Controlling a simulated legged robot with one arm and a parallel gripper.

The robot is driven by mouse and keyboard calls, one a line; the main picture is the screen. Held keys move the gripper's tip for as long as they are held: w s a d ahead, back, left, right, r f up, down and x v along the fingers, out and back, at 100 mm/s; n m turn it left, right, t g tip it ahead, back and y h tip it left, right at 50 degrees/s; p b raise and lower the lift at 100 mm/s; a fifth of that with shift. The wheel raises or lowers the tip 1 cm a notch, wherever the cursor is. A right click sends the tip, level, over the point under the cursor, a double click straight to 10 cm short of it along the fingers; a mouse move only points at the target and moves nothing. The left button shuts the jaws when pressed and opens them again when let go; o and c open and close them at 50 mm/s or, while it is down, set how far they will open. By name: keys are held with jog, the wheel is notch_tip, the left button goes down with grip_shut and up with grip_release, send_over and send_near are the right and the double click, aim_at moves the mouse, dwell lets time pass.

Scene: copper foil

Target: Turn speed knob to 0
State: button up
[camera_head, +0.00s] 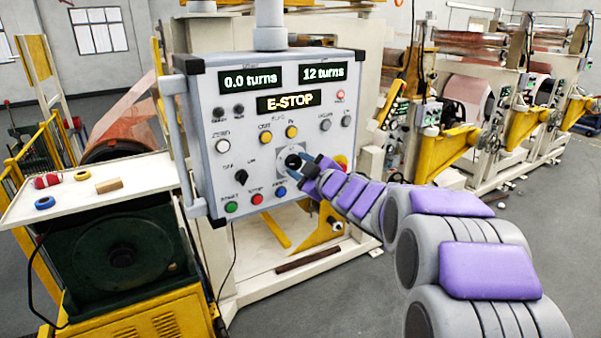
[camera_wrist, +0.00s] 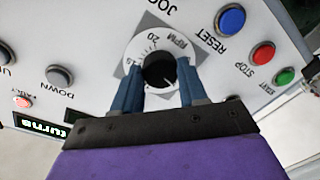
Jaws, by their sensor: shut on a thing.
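The speed knob is a black round knob (camera_wrist: 159,71) on a white dial marked RPM, with 15 and 20 readable in the wrist view. In the head view the knob (camera_head: 292,161) sits at the lower right of the grey control panel (camera_head: 212,140). My gripper (camera_wrist: 160,84) has its two blue fingers on either side of the knob, shut on it. In the head view my gripper (camera_head: 306,164) reaches the panel from the right. The knob's pointer mark is hard to make out, and the lower part of the dial is hidden by my gripper.
The panel displays (camera_head: 296,101) read 0.0 turns, 12 turns and E-STOP. A blue RESET button (camera_wrist: 231,19), a red STOP button (camera_wrist: 263,53) and a green START button (camera_wrist: 285,75) are close to the dial. A white side table (camera_head: 105,190) holds small rings and a block.

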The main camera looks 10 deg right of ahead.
jog(key=n+b, duration=0.3)
jog(key=n, duration=0.2)
jog(key=shift+f+h, duration=0.2)
jog(key=shift+h, duration=0.2)
jog(key=n+b, duration=0.2)
jog(key=n, duration=0.1)
jog(key=shift+f, duration=0.1)
jog(key=shift+n+h+b, duration=0.3)
jog(key=shift+n+b, duration=0.4)
jog(key=shift+n, duration=0.6)
jog(key=o, duration=0.7)
jog(key=shift+s, duration=0.1)
jog(key=o, duration=0.4)
jog(key=shift+a, duration=0.15)
jog(key=shift+c, duration=0.2)
jog(key=shift+r, duration=0.25)
jog(key=shift+a, duration=0.15)
